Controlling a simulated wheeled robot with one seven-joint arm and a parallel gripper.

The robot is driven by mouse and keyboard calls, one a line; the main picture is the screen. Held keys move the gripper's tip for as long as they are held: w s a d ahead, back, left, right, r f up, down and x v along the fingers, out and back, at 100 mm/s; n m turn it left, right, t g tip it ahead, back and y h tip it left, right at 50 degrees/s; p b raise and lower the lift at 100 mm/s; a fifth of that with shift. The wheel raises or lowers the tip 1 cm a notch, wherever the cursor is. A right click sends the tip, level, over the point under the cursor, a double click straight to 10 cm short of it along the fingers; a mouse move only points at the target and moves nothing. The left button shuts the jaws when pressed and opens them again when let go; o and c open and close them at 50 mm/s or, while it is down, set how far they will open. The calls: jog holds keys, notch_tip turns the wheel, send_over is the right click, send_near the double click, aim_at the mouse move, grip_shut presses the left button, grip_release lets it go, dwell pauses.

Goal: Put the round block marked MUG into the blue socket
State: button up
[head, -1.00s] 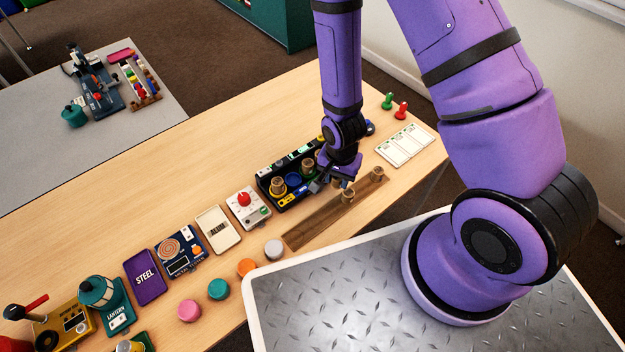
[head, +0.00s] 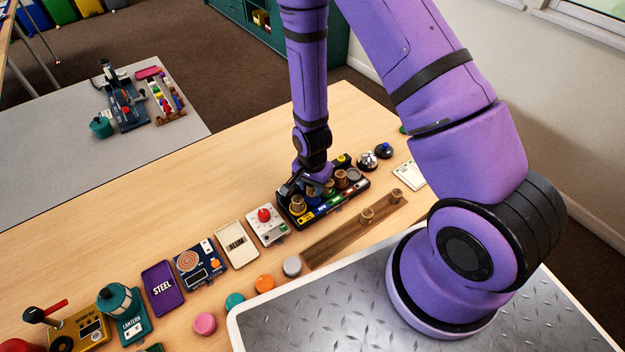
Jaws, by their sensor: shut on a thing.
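My gripper (head: 311,186) is over the left part of a black tray (head: 322,210) with coloured sockets. It is shut on a round block that its fingers mostly hide; I cannot read a marking on it.
A wooden rack (head: 335,238) in front of the tray holds two round blocks (head: 366,215). A white box with a red knob (head: 264,214) stands close left of the tray. A chrome bell-like object (head: 367,160) is at the right. The table behind the tray is clear.

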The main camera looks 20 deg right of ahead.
aim_at(313, 192)
jog(key=shift+f, duration=1.05)
jog(key=shift+f, duration=0.55)
dwell(0.9)
jog(key=o, duration=0.6)
jog(key=shift+r, duration=0.1)
jog(key=shift+r, duration=5.4)
jog(key=shift+r, duration=3)
